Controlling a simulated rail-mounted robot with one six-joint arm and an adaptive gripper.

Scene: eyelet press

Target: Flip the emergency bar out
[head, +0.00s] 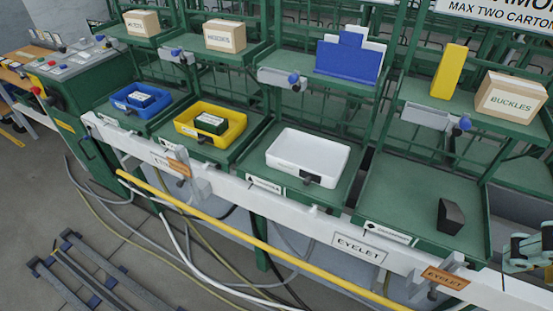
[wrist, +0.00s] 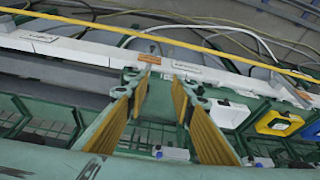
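The emergency bar is a long yellow bar (head: 262,246) in the head view. It slants along the front of the white rail, from below the left console down past the lower edge. In the wrist view the yellow bar (wrist: 150,33) crosses the top, beyond the fingertips and apart from them. My gripper (wrist: 166,84) is open and empty, with its two yellow-padded fingers spread wide and pointing toward the white rail. In the head view only a teal part of my gripper (head: 530,248) shows at the right edge, above the right end of the bench.
A white front rail (head: 225,172) with orange EYELET tags lies between bench and bar. Blue (head: 138,101), yellow (head: 210,124) and white (head: 307,157) trays and a black block (head: 451,216) sit on the bench. Hoses and a dark floor frame (head: 80,270) lie below.

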